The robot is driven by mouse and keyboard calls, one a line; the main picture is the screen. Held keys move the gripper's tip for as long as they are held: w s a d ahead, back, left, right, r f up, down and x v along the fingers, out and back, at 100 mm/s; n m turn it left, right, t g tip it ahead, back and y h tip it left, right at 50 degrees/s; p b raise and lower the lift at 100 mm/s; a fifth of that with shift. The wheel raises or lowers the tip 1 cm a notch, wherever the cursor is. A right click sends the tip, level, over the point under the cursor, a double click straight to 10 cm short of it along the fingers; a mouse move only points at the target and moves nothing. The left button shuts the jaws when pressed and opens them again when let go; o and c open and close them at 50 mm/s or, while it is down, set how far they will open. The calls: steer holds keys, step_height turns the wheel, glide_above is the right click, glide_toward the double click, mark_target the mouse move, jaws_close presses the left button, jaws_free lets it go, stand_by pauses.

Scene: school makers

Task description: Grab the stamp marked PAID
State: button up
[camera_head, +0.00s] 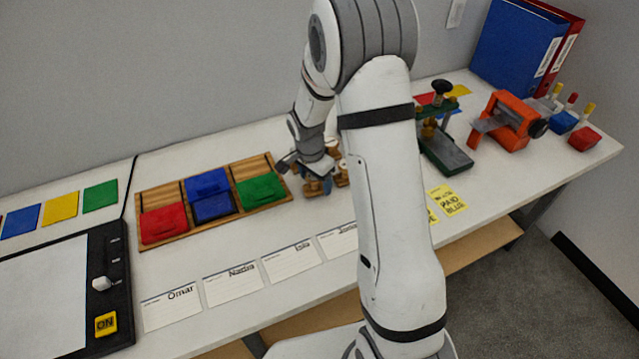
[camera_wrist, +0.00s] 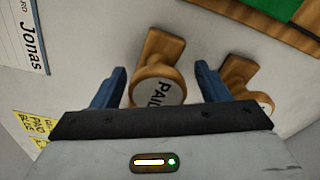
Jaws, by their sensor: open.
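The wooden stamp marked PAID (camera_wrist: 155,68) is in the middle of the wrist view, its round head lettered PAID on top. My gripper (camera_wrist: 160,70) is open, with one blue finger on each side of this stamp and visible gaps between. A second wooden stamp (camera_wrist: 240,76) stands just outside the right finger; its label is mostly hidden. In the head view my gripper (camera_head: 308,176) is low over the table among the wooden stamps, beside the pad tray, and the PAID stamp cannot be picked out there.
A wooden tray (camera_head: 165,198) with red, blue and green pads lies left of my gripper. Name cards (camera_head: 232,285) line the front edge. Yellow notes (camera_head: 450,201) lie to the right. A green press (camera_head: 443,150) and an orange device (camera_head: 508,122) stand farther right.

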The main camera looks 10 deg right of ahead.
steer(key=shift+c, duration=0.4)
steer(key=c, duration=1)
